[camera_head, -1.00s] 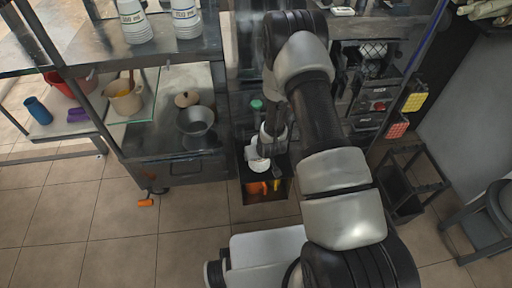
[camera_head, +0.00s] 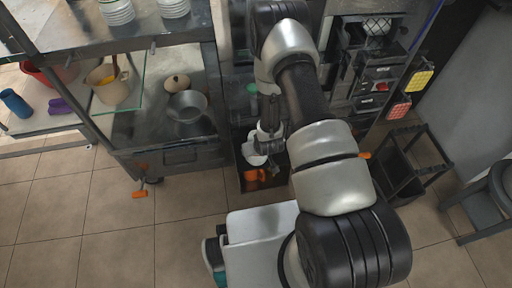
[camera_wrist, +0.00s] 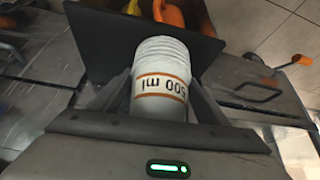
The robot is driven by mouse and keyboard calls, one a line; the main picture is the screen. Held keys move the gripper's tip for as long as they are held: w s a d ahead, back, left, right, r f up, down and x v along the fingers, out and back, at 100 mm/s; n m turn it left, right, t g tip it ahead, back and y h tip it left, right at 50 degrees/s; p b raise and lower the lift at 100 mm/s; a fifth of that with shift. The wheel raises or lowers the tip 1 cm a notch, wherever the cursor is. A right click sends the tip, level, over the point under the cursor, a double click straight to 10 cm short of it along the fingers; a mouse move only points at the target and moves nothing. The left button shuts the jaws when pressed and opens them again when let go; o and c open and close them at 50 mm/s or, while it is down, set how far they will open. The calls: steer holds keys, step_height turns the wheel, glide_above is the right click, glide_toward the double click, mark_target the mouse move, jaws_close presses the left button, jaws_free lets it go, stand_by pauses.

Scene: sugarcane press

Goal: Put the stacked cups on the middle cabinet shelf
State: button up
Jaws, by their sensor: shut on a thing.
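The stacked cups (camera_wrist: 160,80) are white paper cups with orange stripes and a "500 ml" print. In the wrist view my gripper (camera_wrist: 158,100) is shut around the stack, one finger on each side. In the head view my gripper (camera_head: 266,142) is beside the cabinet's lower right side, with the white stack (camera_head: 255,152) partly hidden by my arm, above a dark open bin. The cabinet (camera_head: 175,165) stands at the left with several shelves. A shelf (camera_head: 145,128) at middle height holds a metal pot and a lidded pot.
The dark bin (camera_head: 246,180) holds orange items. Other cup stacks (camera_head: 117,10) stand on the cabinet's upper shelf. A metal pot (camera_head: 187,108), a beige pot (camera_head: 112,90) and a purple item (camera_head: 61,106) occupy shelves. Floor at front left is clear.

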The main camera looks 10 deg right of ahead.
steer(key=shift+f, duration=0.2)
steer(key=o, duration=1.1)
steer(key=shift+r, duration=0.1)
